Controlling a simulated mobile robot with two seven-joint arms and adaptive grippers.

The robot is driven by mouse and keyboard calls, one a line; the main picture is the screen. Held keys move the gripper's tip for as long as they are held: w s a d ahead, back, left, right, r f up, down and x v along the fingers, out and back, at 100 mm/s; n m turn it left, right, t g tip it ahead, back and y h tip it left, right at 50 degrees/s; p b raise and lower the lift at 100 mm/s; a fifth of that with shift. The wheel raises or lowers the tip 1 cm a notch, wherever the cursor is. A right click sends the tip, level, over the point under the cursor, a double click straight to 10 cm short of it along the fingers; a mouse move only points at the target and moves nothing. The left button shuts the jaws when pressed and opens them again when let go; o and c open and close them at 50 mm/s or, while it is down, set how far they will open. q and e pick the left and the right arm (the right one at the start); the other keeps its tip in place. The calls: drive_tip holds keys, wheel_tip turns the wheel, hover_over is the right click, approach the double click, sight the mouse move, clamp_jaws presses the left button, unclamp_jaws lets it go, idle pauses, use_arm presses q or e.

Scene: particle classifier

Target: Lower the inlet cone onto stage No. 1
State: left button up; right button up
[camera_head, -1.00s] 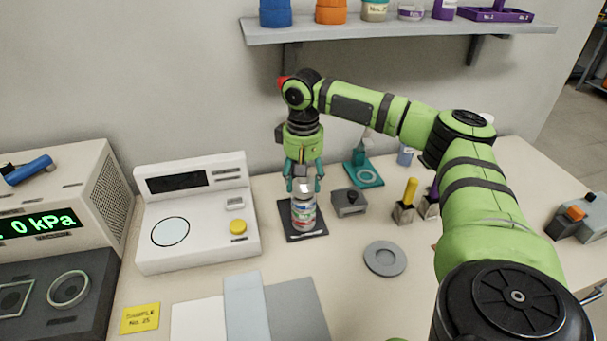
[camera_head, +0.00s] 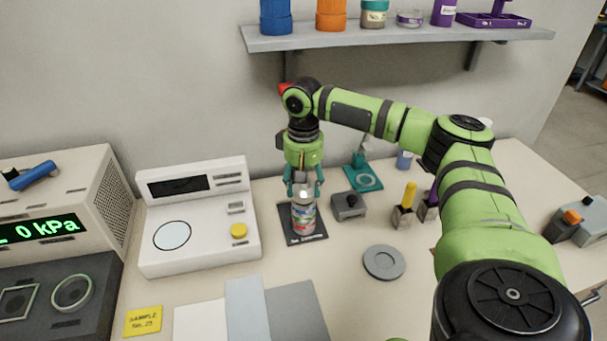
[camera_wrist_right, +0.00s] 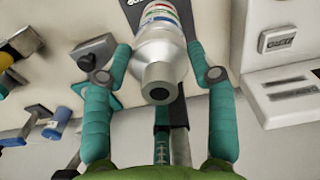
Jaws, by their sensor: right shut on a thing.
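My right gripper (camera_head: 304,192) points straight down over the black base plate (camera_head: 320,233). It is shut on the inlet cone (camera_wrist_right: 158,58), a shiny metal piece with a narrow neck and a dark hole, held between two teal fingers. The cone's bright top (camera_head: 304,195) also shows between the fingertips in the head view. Right below it stands an upright stack of stages (camera_head: 303,218) with coloured bands. The fingers partly hide the joint, so I cannot tell whether cone and stack touch. My left gripper is not in view.
A white instrument with a yellow knob (camera_head: 239,231) stands left of the stack. A grey block (camera_head: 348,206) is close on its right. A grey ring disc (camera_head: 384,262) lies front right, and yellow and purple tools stand beyond it. A shelf (camera_head: 400,36) hangs above.

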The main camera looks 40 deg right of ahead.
drive_tip(key=shift+f, duration=0.45)
idle(0.6)
drive_tip(key=o, duration=1.4)
wheel_tip(320, 180, up, 12)
